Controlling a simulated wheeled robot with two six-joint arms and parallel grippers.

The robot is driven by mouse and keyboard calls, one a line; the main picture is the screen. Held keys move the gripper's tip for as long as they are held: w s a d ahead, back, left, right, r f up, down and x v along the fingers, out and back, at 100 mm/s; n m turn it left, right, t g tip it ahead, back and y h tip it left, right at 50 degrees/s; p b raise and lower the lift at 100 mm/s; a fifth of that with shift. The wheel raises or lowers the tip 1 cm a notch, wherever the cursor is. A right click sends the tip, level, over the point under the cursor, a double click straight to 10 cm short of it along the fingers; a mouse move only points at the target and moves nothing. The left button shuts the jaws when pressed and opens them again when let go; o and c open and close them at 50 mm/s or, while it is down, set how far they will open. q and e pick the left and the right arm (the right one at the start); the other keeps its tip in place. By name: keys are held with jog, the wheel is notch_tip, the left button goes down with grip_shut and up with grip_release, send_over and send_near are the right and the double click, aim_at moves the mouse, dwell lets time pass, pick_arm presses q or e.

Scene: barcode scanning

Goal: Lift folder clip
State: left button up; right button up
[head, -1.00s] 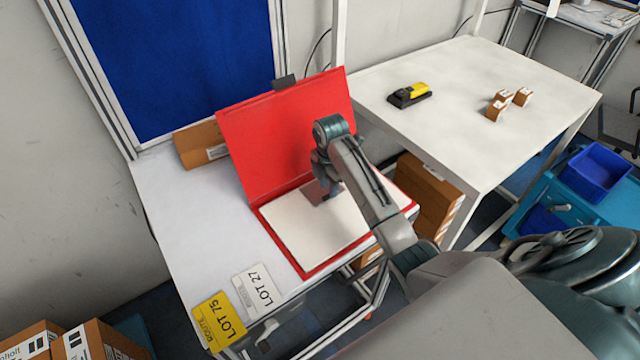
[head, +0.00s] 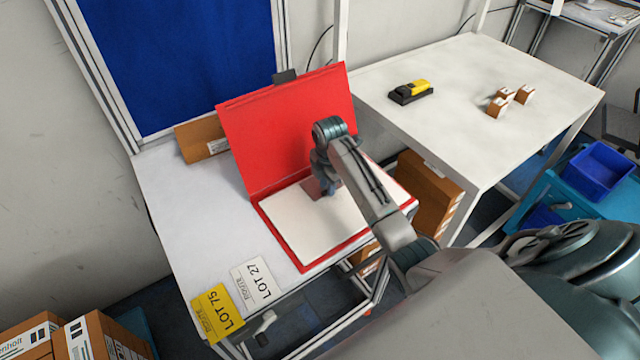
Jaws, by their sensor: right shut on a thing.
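A red folder (head: 283,135) lies open on the white table, its cover standing up at the back with a dark tab (head: 284,77) on its top edge. White paper (head: 305,230) lies in its lower half. My right gripper (head: 327,188) points down at the back of the paper, near the folder's hinge. It is shut on the folder clip, which my gripper and arm mostly hide. A dull reddish patch (head: 311,188) shows beside the fingers; I cannot tell if it is part of the clip. My left gripper is not in view.
A cardboard box (head: 202,139) stands behind the folder. The right-hand table (head: 460,110) holds a yellow-black scanner (head: 411,91) and small boxes (head: 497,107).

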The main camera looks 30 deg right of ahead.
jog(key=shift+s+a+f+g, duration=0.15)
jog(key=shift+s+f+g, duration=0.15)
jog(key=shift+s+f, duration=0.45)
jog(key=shift+w+r, duration=0.1)
jog(key=shift+w, duration=0.2)
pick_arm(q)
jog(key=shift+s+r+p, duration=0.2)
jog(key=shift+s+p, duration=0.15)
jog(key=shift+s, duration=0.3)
pick_arm(e)
jog(key=shift+w+r+g, duration=0.2)
jog(key=shift+r+g, duration=0.2)
jog(key=shift+r, duration=0.4)
grip_shut()
jog(key=o, duration=0.6)
grip_release()
jog(key=shift+d+r, duration=0.1)
jog(key=shift+d, duration=0.1)
jog(key=shift+o, duration=0.2)
jog(key=shift+w, duration=0.1)
jog(key=shift+r, duration=0.1)
jog(key=shift+w+d, duration=0.1)
